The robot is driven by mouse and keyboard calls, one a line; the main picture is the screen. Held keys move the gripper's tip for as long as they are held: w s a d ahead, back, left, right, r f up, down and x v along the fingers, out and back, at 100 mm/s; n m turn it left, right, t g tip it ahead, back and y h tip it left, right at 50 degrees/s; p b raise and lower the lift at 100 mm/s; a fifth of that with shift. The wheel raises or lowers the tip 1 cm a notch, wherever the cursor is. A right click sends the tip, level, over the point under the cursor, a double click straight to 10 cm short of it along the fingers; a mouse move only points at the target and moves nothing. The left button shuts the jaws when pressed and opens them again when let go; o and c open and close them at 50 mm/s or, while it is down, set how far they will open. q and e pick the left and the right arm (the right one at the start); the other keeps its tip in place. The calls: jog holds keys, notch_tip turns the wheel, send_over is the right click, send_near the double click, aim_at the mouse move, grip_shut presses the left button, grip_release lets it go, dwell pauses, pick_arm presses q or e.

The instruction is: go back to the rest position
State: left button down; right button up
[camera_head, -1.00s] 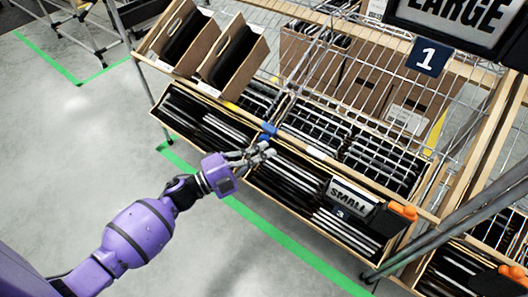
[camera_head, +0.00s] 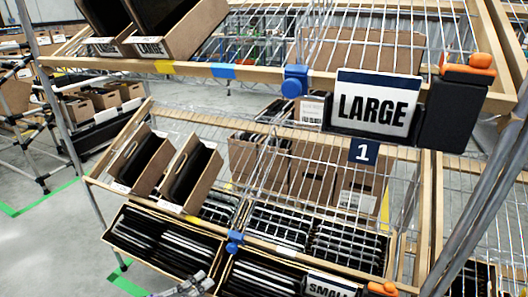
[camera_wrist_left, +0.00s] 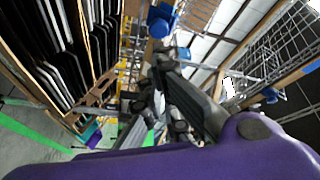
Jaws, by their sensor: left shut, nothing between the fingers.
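My left gripper (camera_head: 186,285) shows at the bottom edge of the head view, in front of the lowest row of cartons. Only its grey fingers are in view there; the arm behind is cut off. In the left wrist view the dark fingers (camera_wrist_left: 158,108) are shut and hold nothing, with the purple arm housing along the bottom. My right gripper is in neither view.
A rack with wooden rails holds tilted cartons of dark items (camera_head: 189,177). A LARGE sign (camera_head: 372,106) hangs on the upper rail and a SMALL sign (camera_head: 328,287) low down. Slotted dark stacks (camera_wrist_left: 62,60) are close beside the gripper. Open floor (camera_head: 60,240) lies left.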

pick_arm(q)
jog(key=s+a+f+n+g+y, duration=0.2)
jog(key=s+a+f+n+y, duration=0.1)
jog(key=s+f+n+y, duration=1)
jog(key=s+d+f+n+g, duration=0.1)
jog(key=s+f+n+g, duration=0.2)
jog(key=s, duration=1.3)
jog(key=s+f+n+g, duration=0.1)
jog(key=s+n+g, duration=0.3)
jog(key=s, duration=1.1)
jog(key=w+r+t+p, duration=0.1)
jog(key=w+r+p, duration=0.2)
jog(key=r+p, duration=1.1)
jog(key=w+d+r+t+p, duration=0.1)
jog(key=w+r+p, duration=0.3)
jog(key=r+p, duration=0.9)
jog(key=shift+r+n+t+p, duration=0.4)
jog(key=shift+t+p, duration=0.2)
jog(key=shift+p, duration=1.2)
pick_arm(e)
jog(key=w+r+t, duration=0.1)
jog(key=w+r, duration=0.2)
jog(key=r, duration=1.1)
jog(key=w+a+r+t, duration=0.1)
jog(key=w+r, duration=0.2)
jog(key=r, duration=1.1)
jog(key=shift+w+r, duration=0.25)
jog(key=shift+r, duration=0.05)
